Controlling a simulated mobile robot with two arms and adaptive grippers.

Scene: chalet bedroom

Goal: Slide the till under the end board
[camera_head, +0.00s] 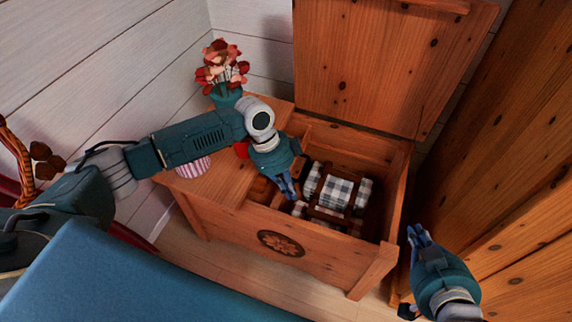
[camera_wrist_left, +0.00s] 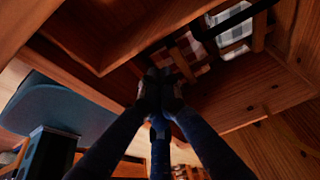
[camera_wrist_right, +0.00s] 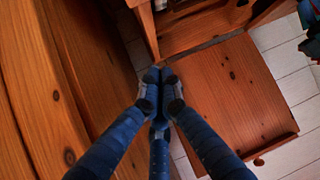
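The wooden chest (camera_head: 335,265) stands open. Its end board (camera_head: 228,182) covers the left end of the top. What seems to be the till (camera_head: 262,188) shows as a wooden edge inside the chest, beside the end board; my left arm hides much of it. A wooden box-like part, probably the till, fills the upper left of the left wrist view (camera_wrist_left: 100,68). My left gripper (camera_head: 289,195) points down into the chest just right of it, fingertips together; I see nothing held. My right gripper (camera_head: 415,232) is shut and empty, outside the chest at its right.
Checked cloth bundles (camera_head: 338,190) lie in the chest's right part. The raised lid (camera_head: 375,65) stands behind. A flower vase (camera_head: 226,95) and a striped item (camera_head: 193,167) are on the end board. A plank wall (camera_head: 510,140) is close at right; a blue surface (camera_head: 130,280) is in front.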

